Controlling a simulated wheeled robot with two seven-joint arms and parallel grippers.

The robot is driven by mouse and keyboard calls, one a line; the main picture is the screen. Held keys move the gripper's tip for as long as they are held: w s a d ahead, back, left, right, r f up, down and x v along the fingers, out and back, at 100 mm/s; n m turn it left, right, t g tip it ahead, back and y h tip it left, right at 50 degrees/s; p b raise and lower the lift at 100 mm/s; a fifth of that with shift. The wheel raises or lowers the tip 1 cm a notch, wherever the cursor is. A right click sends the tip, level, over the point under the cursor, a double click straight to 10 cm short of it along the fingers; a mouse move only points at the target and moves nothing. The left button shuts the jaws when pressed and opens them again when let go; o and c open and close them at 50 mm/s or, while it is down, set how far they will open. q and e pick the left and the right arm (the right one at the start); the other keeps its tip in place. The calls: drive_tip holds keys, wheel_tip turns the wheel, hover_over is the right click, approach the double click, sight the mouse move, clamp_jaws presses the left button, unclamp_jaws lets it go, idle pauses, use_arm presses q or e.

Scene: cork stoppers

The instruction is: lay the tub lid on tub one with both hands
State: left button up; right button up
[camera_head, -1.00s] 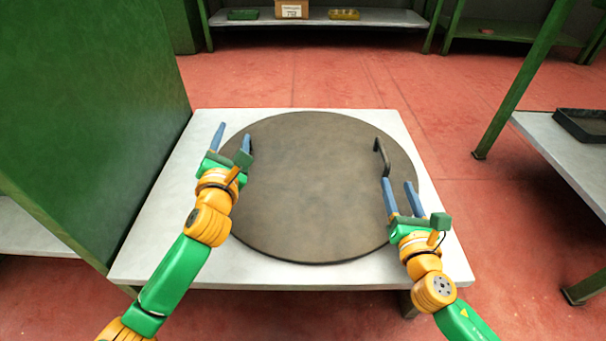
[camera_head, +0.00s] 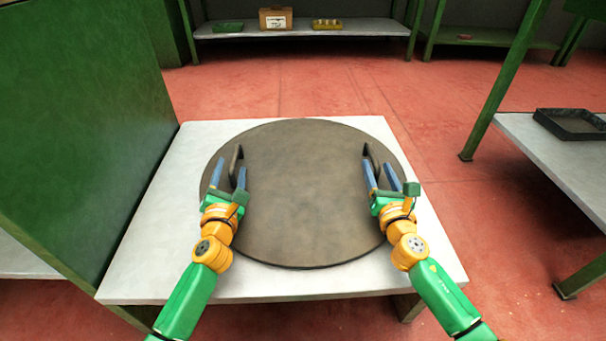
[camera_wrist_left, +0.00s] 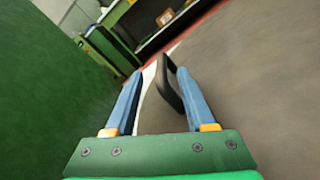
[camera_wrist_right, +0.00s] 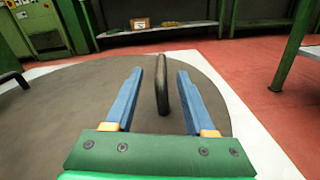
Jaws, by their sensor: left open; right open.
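The tub lid (camera_head: 300,200) is a large round dark brown disc lying flat on a white table. It has a dark upright handle near its left edge (camera_head: 236,160) and another near its right edge (camera_head: 369,155). My left gripper (camera_head: 231,168) is open at the left handle; in the left wrist view that handle (camera_wrist_left: 168,85) shows between the fingers, closer to the right one. My right gripper (camera_head: 379,172) is open at the right handle; in the right wrist view that handle (camera_wrist_right: 161,85) stands between the fingertips. I cannot make out tub one.
The white table (camera_head: 140,250) bears the lid, with bare strips around it. A tall green panel (camera_head: 80,130) stands close on the left. A side table with a black tray (camera_head: 570,124) is at right. A back shelf holds a cardboard box (camera_head: 275,19), a green tray (camera_head: 228,27) and a yellow tray (camera_head: 326,24).

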sight(233, 156)
use_arm(q)
drive_tip(key=w, duration=0.4)
drive_tip(key=shift+w+a, duration=0.2)
drive_tip(key=shift+a, duration=0.05)
use_arm(e)
drive_tip(key=w, duration=0.3)
drive_tip(key=shift+w+a, duration=0.1)
drive_tip(key=shift+w, duration=0.2)
use_arm(q)
drive_tip(key=shift+w, duration=0.5)
use_arm(e)
drive_tip(key=shift+w+a+f, duration=0.1)
drive_tip(key=shift+w, duration=0.25)
use_arm(q)
clamp_jaws()
use_arm(e)
clamp_jaws()
use_arm(q)
drive_tip(key=shift+r, duration=0.1)
